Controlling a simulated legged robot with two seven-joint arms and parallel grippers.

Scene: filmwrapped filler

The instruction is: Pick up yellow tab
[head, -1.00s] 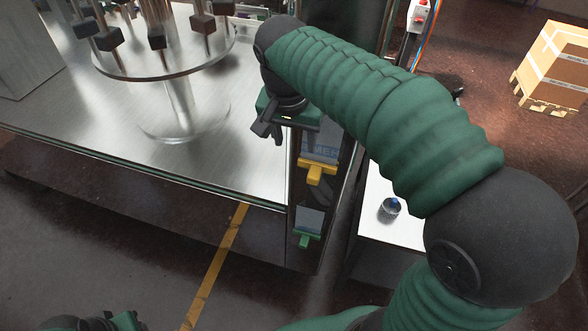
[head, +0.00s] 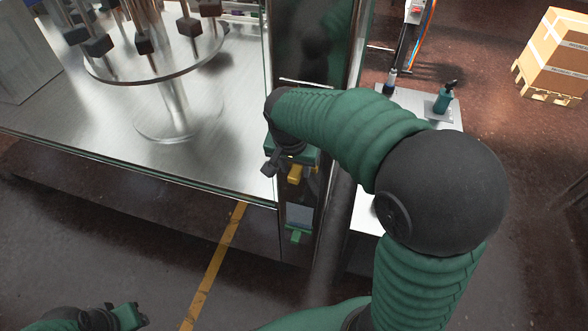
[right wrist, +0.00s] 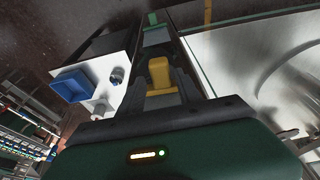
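The yellow tab (head: 295,174) sticks out from the front of a dark upright panel at the corner of the metal table. It also shows in the right wrist view (right wrist: 160,73), between the two dark fingers. My right gripper (head: 291,172) is open at the tab, with one finger on each side. In the right wrist view, gaps seem to show between the fingers (right wrist: 161,80) and the tab; I cannot tell whether either touches. My left gripper (head: 128,315) is at the bottom left, far from the tab, and its fingers are too unclear to read.
A green tab (head: 298,236) sits below the yellow one on the same panel. The metal table (head: 100,130) with a round carousel stands to the left. A white side table (head: 366,215) with bottles is close on the right. A blue bin (right wrist: 71,84) shows in the right wrist view.

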